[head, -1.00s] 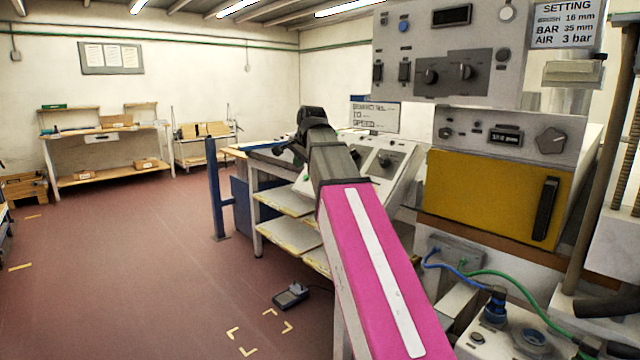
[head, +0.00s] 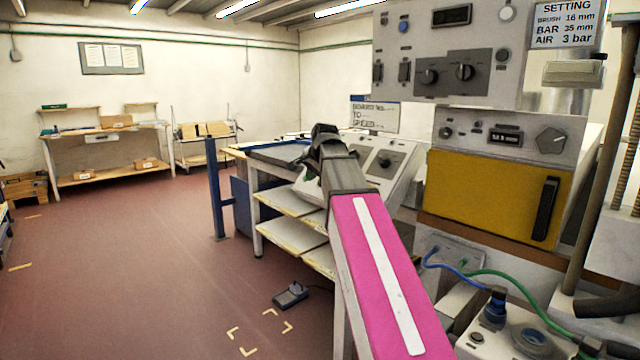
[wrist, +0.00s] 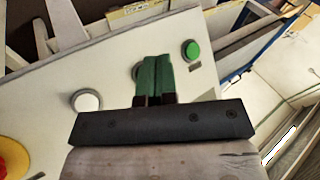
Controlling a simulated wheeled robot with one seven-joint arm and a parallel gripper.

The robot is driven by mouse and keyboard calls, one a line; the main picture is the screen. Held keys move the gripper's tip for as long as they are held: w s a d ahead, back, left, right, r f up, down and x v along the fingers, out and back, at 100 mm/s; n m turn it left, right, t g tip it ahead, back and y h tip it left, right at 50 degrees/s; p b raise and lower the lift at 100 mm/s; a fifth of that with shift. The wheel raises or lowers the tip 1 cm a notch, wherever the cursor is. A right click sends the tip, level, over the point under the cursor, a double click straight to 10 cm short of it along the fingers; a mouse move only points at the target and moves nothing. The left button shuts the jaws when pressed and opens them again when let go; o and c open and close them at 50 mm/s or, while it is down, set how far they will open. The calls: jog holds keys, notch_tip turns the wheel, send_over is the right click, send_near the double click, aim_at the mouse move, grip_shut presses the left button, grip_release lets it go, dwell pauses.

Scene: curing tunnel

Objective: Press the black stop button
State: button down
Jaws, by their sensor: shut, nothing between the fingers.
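My gripper (wrist: 155,62) is shut and empty in the wrist view, its two green fingers together in front of a pale sloped panel (wrist: 112,55). A round button (wrist: 136,72) shows only as a thin edge just left of the fingers. They hide the rest, so I cannot tell its colour or whether they touch it. A green button (wrist: 191,49) is to the right of the fingers and a white button (wrist: 86,100) to the left. No black button is plainly visible there. In the head view the arm hides part of the sloped panel (head: 405,158).
A red and yellow emergency button (wrist: 12,160) is at the wrist view's left edge. A machine with a yellow door (head: 490,190) and hoses stands right of the arm. A foot pedal (head: 290,295) lies on the floor. The floor on the left is open.

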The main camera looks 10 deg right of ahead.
jog(key=shift+w+d+f, duration=0.25)
jog(key=shift+d+f, duration=0.2)
jog(key=shift+f, duration=0.05)
dwell(1.8)
jog(key=shift+w+d+f, duration=0.15)
jog(key=shift+d+f, duration=0.1)
jog(key=shift+f, duration=0.05)
jog(key=shift+w+d+f, duration=0.1)
jog(key=shift+d+f, duration=0.15)
dwell(1.0)
jog(key=shift+a+r, duration=0.1)
jog(key=shift+s+a+r, duration=0.25)
jog(key=shift+a+r, duration=0.15)
jog(key=shift+r, duration=0.1)
jog(key=a+r, duration=0.1)
jog(key=s+a+r, duration=0.1)
jog(key=a+r, duration=0.1)
jog(key=shift+s+r, duration=0.25)
jog(key=shift+s, duration=0.15)
dwell(0.4)
